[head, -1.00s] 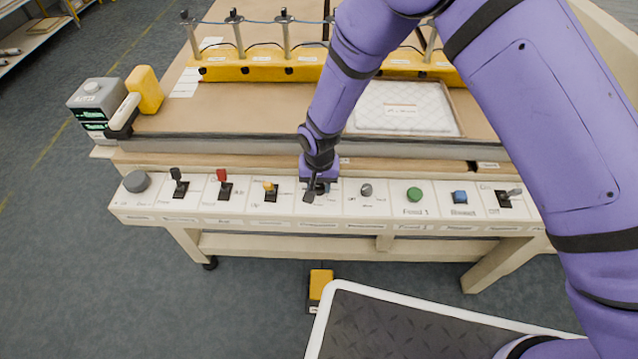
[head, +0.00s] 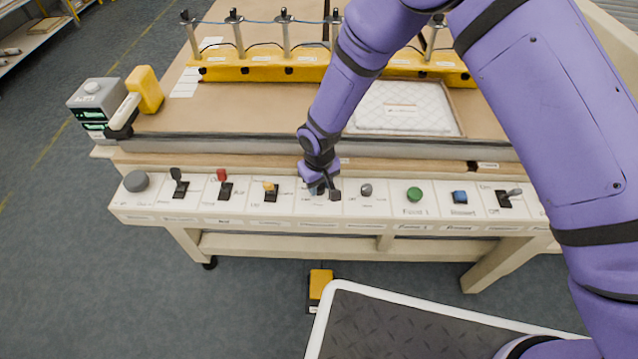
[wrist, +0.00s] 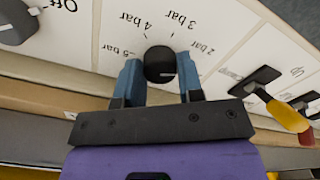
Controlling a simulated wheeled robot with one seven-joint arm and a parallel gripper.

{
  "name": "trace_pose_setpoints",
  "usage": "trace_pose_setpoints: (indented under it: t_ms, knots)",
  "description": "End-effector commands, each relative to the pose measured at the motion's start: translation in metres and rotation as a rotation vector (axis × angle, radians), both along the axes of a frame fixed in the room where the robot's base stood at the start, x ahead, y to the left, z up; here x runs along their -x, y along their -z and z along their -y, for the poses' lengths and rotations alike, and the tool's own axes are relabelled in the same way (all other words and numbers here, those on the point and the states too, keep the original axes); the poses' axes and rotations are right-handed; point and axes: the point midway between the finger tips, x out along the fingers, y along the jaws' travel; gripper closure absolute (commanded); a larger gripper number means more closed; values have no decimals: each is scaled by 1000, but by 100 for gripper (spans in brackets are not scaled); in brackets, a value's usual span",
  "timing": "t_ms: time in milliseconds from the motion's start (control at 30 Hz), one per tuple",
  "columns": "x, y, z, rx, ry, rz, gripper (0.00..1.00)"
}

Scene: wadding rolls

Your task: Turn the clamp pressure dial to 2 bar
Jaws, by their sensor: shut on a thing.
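The clamp pressure dial (wrist: 160,64) is a black round knob on the white panel. Its printed marks in the wrist view read 2 bar, 3 bar, 4 bar and 5 bar, appearing upside down. My gripper (wrist: 160,82) is shut on the dial, with one blue finger on each side of it. I cannot make out a pointer on the dial, so its setting is unclear. In the head view my gripper (head: 318,190) is down at the middle of the control panel (head: 345,208) and hides the dial.
Close beside the dial are an orange-handled lever (head: 270,187) on the left and a dark knob (head: 366,190) on the right. Farther right are a green button (head: 414,194) and a blue button (head: 460,197). A quilted pad (head: 405,108) lies on the table behind.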

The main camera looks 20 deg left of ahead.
Motion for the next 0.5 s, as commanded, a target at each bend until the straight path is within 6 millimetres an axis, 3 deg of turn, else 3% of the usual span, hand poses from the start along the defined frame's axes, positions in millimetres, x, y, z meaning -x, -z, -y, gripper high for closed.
trace_pose_setpoints:
  t_ms: [500]
  knots:
    - [0, 0, 0, -1, -263, 1, 89]
